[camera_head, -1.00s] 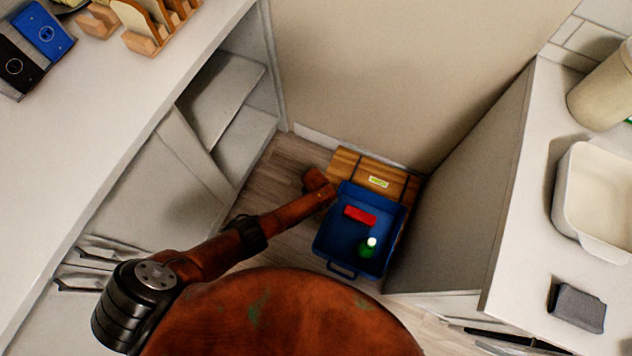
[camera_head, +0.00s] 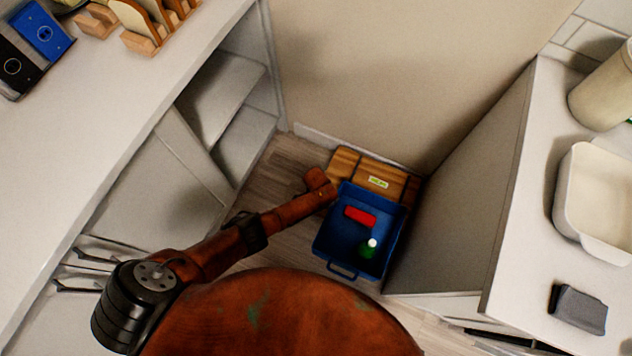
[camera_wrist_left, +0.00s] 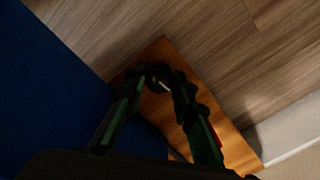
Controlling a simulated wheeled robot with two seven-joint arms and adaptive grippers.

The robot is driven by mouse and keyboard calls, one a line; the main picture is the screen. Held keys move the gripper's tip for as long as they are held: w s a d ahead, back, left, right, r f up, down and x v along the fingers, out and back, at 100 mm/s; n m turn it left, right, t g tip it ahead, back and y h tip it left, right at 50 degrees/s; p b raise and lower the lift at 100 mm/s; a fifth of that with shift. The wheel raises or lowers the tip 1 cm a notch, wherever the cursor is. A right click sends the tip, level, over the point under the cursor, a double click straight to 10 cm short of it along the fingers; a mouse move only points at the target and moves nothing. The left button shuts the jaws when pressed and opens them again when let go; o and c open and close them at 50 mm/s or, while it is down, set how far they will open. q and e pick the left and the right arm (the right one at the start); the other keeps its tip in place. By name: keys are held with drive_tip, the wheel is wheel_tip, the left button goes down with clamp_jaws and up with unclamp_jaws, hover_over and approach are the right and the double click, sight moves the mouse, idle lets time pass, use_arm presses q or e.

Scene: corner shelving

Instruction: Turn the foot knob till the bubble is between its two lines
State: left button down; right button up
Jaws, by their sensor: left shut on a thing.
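A wooden stand (camera_head: 345,163) sits on the floor against the wall in the corner. A small yellow-green level vial (camera_head: 378,182) is on its top; the bubble and the lines are too small to tell apart. In the left wrist view the wooden stand (camera_wrist_left: 200,85) lies under my left gripper (camera_wrist_left: 160,78). Its two fingers close around a small dark round foot knob (camera_wrist_left: 157,73) at the stand's corner. In the head view my arm reaches to the stand's left corner and hides the knob and fingertips. My right gripper is in no view.
A blue crate (camera_head: 332,238) holding a red block (camera_head: 360,216) and a green bottle (camera_head: 368,248) stands at the front of the wooden stand. A grey side panel (camera_head: 455,200) is close on the right. Open floor (camera_head: 270,185) lies to the left.

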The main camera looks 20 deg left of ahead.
use_arm(q)
drive_tip(key=shift+f+m, duration=0.1)
drive_tip(key=shift+m, duration=0.5)
drive_tip(key=c, duration=1.6)
unclamp_jaws()
wheel_tip(320, 180, up, 12)
drive_tip(key=shift+w, duration=0.2)
drive_tip(key=shift+a, duration=0.1)
